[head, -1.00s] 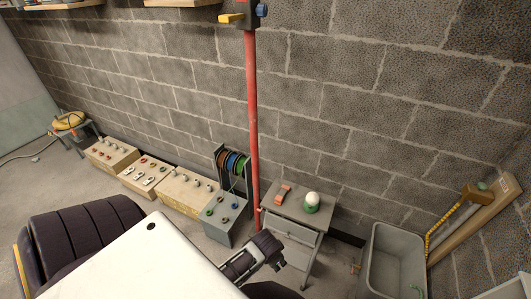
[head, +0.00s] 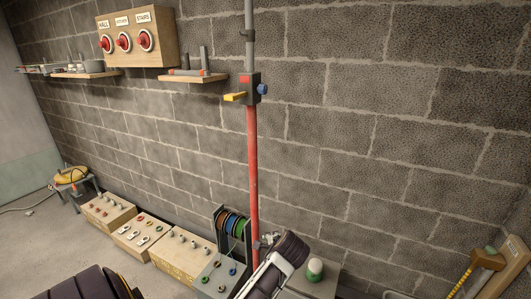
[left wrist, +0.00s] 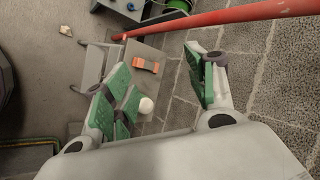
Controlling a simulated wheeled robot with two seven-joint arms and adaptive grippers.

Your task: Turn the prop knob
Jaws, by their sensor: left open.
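The prop is a red pole (head: 253,180) with a grey upper tube, upright in front of the block wall. A dark collar on it bears a yellow lever (head: 235,97) at its left and a blue knob (head: 262,89) at its right. My left gripper (head: 268,239) is beside the lower red pole, well below the collar; whether it touches the pole cannot be told. In the left wrist view its green-padded fingers (left wrist: 157,66) are spread with nothing between them. The red pole (left wrist: 225,18) crosses the top there; the knob is not in that view. My right gripper is not in view.
A small side table (head: 325,284) with a white-and-green object (head: 315,268) stands right of the pole. Cable reels (head: 232,224) stand at its left. A wooden switch box (head: 138,40) and shelves hang on the wall. The wall right of the collar is clear.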

